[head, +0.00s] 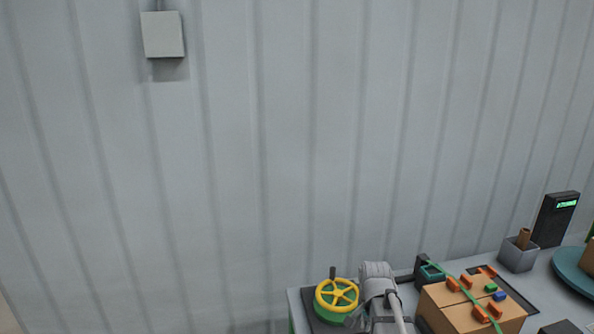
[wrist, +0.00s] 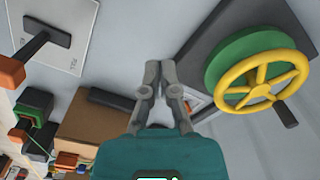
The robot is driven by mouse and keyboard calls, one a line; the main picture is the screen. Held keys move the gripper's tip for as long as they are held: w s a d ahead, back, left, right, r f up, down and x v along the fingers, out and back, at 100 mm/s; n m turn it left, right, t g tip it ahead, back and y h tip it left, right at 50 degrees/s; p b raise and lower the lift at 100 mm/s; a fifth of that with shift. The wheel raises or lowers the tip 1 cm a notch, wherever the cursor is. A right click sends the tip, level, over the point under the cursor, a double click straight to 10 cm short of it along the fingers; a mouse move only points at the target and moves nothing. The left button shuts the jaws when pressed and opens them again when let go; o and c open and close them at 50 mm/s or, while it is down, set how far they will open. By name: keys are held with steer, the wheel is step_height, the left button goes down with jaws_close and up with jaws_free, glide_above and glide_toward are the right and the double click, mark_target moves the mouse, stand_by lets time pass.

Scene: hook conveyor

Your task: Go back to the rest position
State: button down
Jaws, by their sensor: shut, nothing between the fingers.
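My gripper (wrist: 160,78) shows in the wrist view with its two grey fingers together and nothing between them. It is apart from everything around it. In the head view part of my arm shows at the bottom, just right of the yellow handwheel (head: 337,295); I cannot make out the fingers there. The handwheel also shows in the wrist view (wrist: 262,82), right of my fingers, on a green hub (wrist: 226,58) and a dark plate.
A cardboard box (head: 458,315) with orange, green and blue blocks stands right of my arm. Further right are a grey bin (head: 518,252), a black display (head: 556,218) and a teal disc (head: 572,272). A lever (wrist: 48,36) shows top left in the wrist view. The wall (head: 280,130) is behind.

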steer(key=s+a+n, duration=0.2)
steer(key=s+n, duration=0.6)
steer(key=shift+s+a+n, duration=0.25)
steer(key=shift+a+n, duration=0.05)
steer(key=shift+n, duration=0.1)
stand_by(1.2)
